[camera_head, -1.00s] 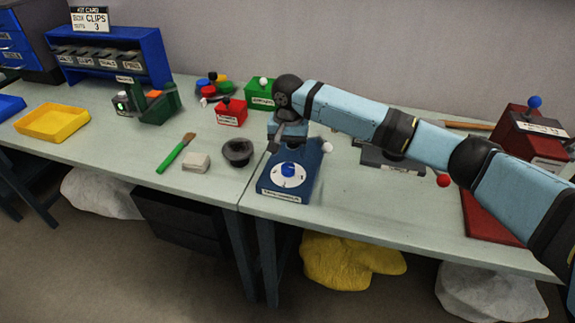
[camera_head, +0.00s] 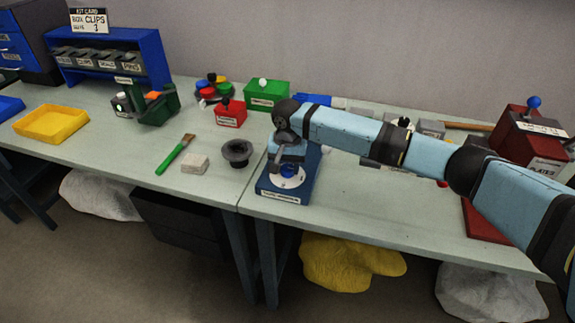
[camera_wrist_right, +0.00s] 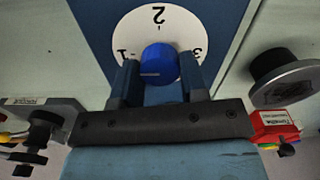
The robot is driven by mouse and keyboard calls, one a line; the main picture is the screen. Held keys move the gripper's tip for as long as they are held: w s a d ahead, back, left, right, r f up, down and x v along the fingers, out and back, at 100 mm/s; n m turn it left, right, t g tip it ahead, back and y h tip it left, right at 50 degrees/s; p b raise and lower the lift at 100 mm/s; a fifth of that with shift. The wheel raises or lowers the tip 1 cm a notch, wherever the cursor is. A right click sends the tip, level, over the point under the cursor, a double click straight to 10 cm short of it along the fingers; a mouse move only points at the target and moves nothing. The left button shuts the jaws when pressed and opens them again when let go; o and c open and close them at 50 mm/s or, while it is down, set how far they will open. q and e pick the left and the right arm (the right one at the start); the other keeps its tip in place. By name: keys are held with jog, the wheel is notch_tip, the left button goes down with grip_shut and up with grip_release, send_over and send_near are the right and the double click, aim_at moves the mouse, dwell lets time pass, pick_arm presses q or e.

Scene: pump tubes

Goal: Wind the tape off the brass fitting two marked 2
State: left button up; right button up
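No brass fitting or tape can be made out. A blue turning knob (camera_wrist_right: 159,62) sits on a white dial (camera_wrist_right: 185,25) with marks 1, 2 and 3. The dial is on a blue box (camera_head: 273,187) at the front edge of the bench. My right gripper (camera_head: 287,166) is low over this dial. In the right wrist view its fingers (camera_wrist_right: 160,82) stand apart, one on each side of the knob. I cannot tell whether they touch it. A faint light line shows on the knob. My left gripper is not in view.
A black flanged cup (camera_head: 237,151), a pale block (camera_head: 195,163) and a green-handled brush (camera_head: 175,154) lie left of the blue box. A red box (camera_head: 230,114) and a green box (camera_head: 266,93) stand behind. A red press-like device (camera_head: 527,140) stands at right.

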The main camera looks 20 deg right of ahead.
jog(key=shift+r+n+p, duration=0.2)
jog(key=shift+n+p, duration=0.1)
jog(key=shift+p, duration=0.4)
jog(key=n+p, duration=0.2)
jog(key=p, duration=0.1)
jog(key=shift+r, duration=0.15)
jog(key=shift+n+p, duration=0.9)
jog(key=shift+p, duration=0.3)
jog(key=n+p, duration=0.3)
jog(key=n, duration=0.1)
jog(key=shift+p, duration=0.4)
jog(key=n+p, duration=0.2)
jog(key=n, duration=0.2)
jog(key=shift+f, duration=0.2)
jog(key=n+p, duration=0.1)
jog(key=n, duration=0.2)
jog(key=shift+f, duration=0.1)
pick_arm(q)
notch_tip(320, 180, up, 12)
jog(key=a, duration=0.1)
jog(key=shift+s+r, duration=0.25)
pick_arm(e)
jog(key=shift+n, duration=1.2)
